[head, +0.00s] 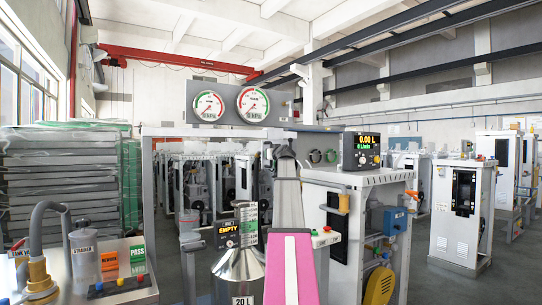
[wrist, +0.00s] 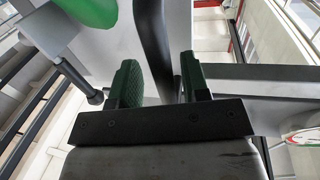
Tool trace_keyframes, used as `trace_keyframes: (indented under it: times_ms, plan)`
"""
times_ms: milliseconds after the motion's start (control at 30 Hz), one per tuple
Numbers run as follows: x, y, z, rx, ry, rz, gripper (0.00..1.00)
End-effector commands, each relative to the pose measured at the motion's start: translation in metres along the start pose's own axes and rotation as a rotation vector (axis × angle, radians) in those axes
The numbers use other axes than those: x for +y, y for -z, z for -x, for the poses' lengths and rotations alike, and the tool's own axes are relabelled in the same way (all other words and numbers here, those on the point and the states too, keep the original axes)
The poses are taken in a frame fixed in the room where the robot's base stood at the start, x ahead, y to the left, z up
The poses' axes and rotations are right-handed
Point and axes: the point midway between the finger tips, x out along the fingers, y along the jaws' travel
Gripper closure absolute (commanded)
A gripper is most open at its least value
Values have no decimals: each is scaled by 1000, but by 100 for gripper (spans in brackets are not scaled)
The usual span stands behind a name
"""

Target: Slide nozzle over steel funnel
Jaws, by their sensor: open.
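The steel funnel (head: 238,267) is a shiny cone at the bottom centre of the head view, above a "20 L" label. In the wrist view, a dark curved tube (wrist: 152,45), likely part of the nozzle, runs down between the two green finger pads of my gripper (wrist: 160,80). The fingers are open, with visible gaps on both sides of the tube. A bright green part (wrist: 88,10) shows at the top of the wrist view; I cannot tell whether it belongs to the nozzle. In the head view the fingers and nozzle cannot be made out behind my arm.
A meter reading 0.00 L (head: 361,150) sits on the cabinet right of my arm. Two pressure gauges (head: 230,105) are above. A bench (head: 120,285) with a hose and coloured tags is at left. Floor shows at right.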

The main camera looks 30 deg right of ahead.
Motion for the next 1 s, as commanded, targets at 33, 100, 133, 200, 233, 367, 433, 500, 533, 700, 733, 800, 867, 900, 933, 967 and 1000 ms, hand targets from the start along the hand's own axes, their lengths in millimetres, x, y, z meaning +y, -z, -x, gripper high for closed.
trace_keyframes:
  times_ms: [33, 100, 133, 200, 233, 367, 433, 500, 533, 700, 733, 800, 867, 900, 933, 967, 1000]
  plan:
    - [-1, -1, 9, 0, -1, 0, 58]
    - [-1, -1, 20, 0, -1, 0, 58]
    - [-1, -1, 26, 0, -1, 0, 58]
    - [-1, -2, 39, 1, -1, 0, 58]
    - [-1, -2, 44, 1, -1, 0, 58]
    - [0, -2, 70, 1, -2, 0, 58]
    - [0, -1, 81, 1, -3, 1, 58]
    - [0, -1, 89, 1, -3, 1, 58]
    - [0, -1, 91, 1, -3, 1, 58]
    - [1, 0, 95, 0, -2, 1, 58]
    - [1, 0, 95, 0, -2, 1, 58]
    - [1, 0, 95, 0, -2, 1, 58]
    - [1, 0, 95, 0, -2, 1, 58]
    - [1, 0, 95, 0, -2, 1, 58]
    - [1, 0, 95, 0, -2, 1, 58]
    - [1, 0, 95, 0, -2, 1, 58]
    - [1, 0, 95, 0, -2, 1, 58]
